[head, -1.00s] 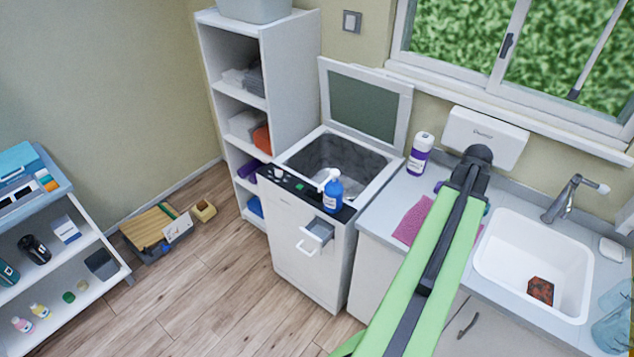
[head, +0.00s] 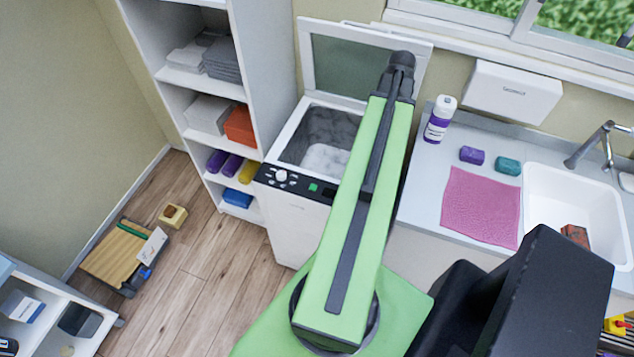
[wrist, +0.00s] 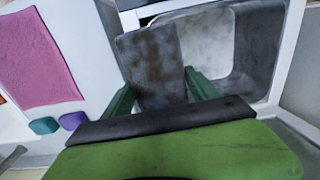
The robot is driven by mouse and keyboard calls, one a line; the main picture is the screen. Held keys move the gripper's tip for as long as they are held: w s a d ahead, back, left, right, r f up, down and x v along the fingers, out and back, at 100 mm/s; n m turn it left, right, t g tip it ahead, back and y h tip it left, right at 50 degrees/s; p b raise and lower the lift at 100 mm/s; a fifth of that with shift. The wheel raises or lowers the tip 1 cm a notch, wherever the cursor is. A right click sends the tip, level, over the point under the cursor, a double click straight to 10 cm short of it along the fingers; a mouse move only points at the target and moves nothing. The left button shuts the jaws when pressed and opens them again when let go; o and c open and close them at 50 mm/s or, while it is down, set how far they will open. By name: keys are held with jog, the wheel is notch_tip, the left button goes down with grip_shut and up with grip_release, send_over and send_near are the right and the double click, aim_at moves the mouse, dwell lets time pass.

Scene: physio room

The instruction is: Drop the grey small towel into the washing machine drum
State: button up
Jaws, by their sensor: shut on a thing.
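The grey small towel (wrist: 152,65), with brownish stains, hangs between the green fingers of my gripper (wrist: 160,92) in the wrist view. My gripper is shut on it. The towel is over the near left part of the washing machine drum opening, partly covering it. The top-loading washing machine (head: 291,242) has its lid up (head: 340,62) in the head view. Its grey drum (head: 335,123) has a pale area at the bottom, which also shows in the wrist view (wrist: 207,45); I cannot tell what it is. In the head view my arm hides the gripper and towel.
A shelf unit (head: 190,84) with folded towels stands left of the machine. Right of it, the counter holds a pink cloth (head: 480,205), a white-and-purple bottle (head: 440,120) and a sink (head: 575,190). A wooden-topped box (head: 115,255) sits on the floor at left.

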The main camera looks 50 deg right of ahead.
jog(key=shift+w, duration=0.2)
jog(key=w+d+f+b, duration=0.2)
jog(key=w+f+b, duration=0.3)
jog(key=w, duration=0.3)
jog(key=w+d+f+b, duration=0.2)
jog(key=w+f+b, duration=0.25)
jog(key=w, duration=0.45)
jog(key=f+b, duration=0.5)
jog(key=b, duration=0.1)
jog(key=shift+s+a+f, duration=0.1)
jog(key=shift+s+f, duration=0.1)
jog(key=shift+f, duration=0.2)
jog(key=o, duration=1.6)
